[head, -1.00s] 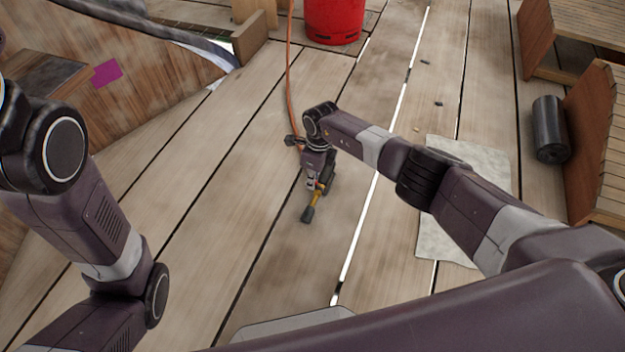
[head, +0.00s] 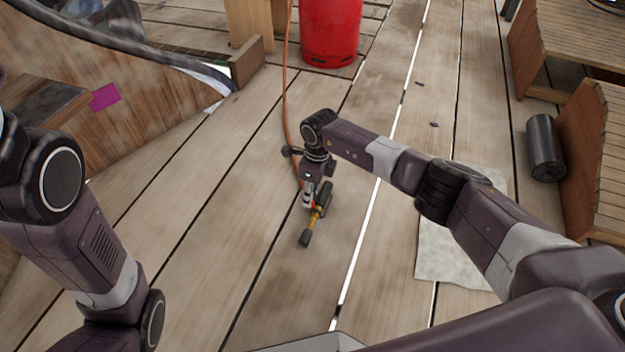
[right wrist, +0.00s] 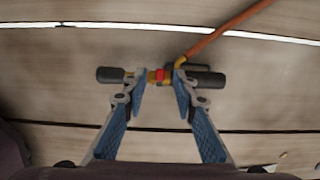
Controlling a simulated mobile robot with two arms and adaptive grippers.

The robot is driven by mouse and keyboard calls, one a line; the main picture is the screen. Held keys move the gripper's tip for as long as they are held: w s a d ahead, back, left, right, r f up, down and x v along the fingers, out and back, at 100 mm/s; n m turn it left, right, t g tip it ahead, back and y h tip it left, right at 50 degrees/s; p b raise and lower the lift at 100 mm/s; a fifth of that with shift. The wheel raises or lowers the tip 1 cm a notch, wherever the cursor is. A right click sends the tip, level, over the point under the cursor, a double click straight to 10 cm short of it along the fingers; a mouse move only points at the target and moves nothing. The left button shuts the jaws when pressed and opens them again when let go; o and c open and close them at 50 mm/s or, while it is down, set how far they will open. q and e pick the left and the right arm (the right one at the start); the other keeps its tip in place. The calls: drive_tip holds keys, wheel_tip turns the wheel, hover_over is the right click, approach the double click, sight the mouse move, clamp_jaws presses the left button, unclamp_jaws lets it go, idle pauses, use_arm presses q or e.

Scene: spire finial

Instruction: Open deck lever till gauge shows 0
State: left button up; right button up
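A torch-like tool with a brass body, a red collar and dark ends (right wrist: 212,79) lies on the planks in the right wrist view. Its dark tip (head: 304,238) shows in the head view below my right gripper (head: 314,198). In the right wrist view my right gripper (right wrist: 160,80) has its two blue-padded fingers apart, one on each side of the red collar; I cannot tell whether they touch the tool. My left arm (head: 90,230) shows in the head view, but its gripper is out of frame. I can make out no gauge dial and no clear lever.
An orange hose (head: 286,90) runs from the tool past the red cylinder (head: 331,35). A pale sheet (head: 450,250), a dark roll (head: 545,148) and wooden benches (head: 590,150) are at the right. A curved wooden hull (head: 150,60) is at the left.

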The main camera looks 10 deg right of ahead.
sight(313, 203)
wheel_tip(313, 203, up, 7)
drive_tip(key=shift+s+d, duration=0.2)
drive_tip(key=shift+d, duration=0.05)
idle(0.5)
